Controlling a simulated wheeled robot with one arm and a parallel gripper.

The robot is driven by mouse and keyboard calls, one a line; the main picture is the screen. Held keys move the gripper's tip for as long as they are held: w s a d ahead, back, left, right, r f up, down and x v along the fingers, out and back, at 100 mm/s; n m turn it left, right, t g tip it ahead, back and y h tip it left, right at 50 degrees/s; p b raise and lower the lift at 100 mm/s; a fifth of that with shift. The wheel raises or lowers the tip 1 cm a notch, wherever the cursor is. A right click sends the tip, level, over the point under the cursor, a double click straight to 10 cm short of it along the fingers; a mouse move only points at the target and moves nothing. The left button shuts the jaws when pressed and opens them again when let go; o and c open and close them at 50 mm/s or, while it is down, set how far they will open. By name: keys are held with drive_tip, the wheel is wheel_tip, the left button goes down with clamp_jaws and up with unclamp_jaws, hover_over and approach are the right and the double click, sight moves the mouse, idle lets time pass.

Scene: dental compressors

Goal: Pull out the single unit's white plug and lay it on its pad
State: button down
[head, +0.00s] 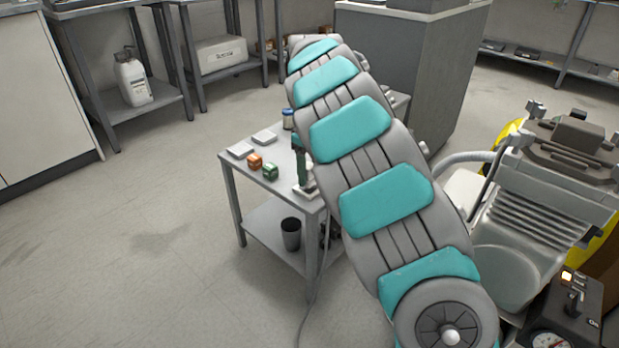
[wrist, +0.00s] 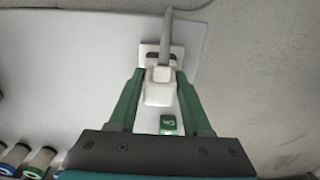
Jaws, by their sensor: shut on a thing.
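My gripper (wrist: 160,74) has green fingers, one on each side of a white plug (wrist: 159,93) in the wrist view, and is shut on it. A grey cable (wrist: 168,25) runs from the plug toward the top edge. A small pale square piece with dark parts (wrist: 150,49) lies just beyond the plug; I cannot tell whether the plug touches it. In the head view, my gripper (head: 301,160) is over the small table's right side, partly behind my arm. A pale square piece (head: 305,190) shows below it. Two white pads (head: 240,150) (head: 264,137) lie at the table's left and back.
A dark cup (head: 291,234) is on the lower shelf. A compressor (head: 545,190) stands at right. Floor at left is clear.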

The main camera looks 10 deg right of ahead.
sight(309, 165)
drive_tip(key=shift+r+p, duration=0.85)
drive_tip(key=shift+r, duration=1.35)
